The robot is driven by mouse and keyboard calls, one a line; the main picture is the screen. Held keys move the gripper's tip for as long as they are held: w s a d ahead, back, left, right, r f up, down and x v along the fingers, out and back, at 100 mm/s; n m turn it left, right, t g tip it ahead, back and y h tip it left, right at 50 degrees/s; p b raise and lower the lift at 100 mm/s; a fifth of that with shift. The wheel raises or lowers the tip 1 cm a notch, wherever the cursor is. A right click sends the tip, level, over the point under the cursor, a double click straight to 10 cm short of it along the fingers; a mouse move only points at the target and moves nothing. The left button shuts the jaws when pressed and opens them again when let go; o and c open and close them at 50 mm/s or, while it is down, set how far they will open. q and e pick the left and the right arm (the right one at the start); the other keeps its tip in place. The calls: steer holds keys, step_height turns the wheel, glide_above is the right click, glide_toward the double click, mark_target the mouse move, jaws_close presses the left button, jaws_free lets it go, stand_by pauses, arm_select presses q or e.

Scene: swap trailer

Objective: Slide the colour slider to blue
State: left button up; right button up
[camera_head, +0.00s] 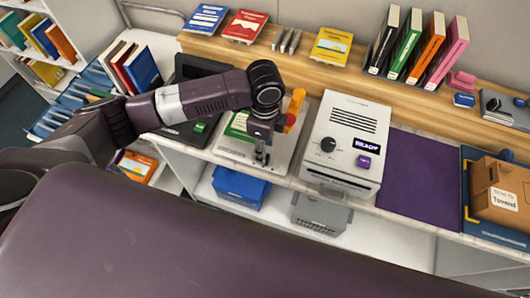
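My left gripper (262,157) points down over the light grey plate (275,165) of a device with a yellow and orange lever (294,109). Its fingers look close together, but they are too small to tell open from shut. A white machine (345,110) stands just right of it, apart from the gripper. It has a dark round knob (328,145), a dark display reading READY (367,145) and a small purple block (364,162). I cannot make out for sure which part is the colour slider or its setting. My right gripper is out of view.
A purple mat (422,180) lies right of the machine, bare. Cardboard boxes (500,190) stand at the far right. Books (418,45) stand on the raised wooden shelf (300,62) behind. A blue bin (240,188) and a grey crate (321,214) sit below the counter.

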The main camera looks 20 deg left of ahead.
arm_select(q)
steer(key=shift+f+p, duration=0.3)
steer(key=shift+f, duration=1.9)
steer(key=shift+c, duration=0.6)
jaws_close()
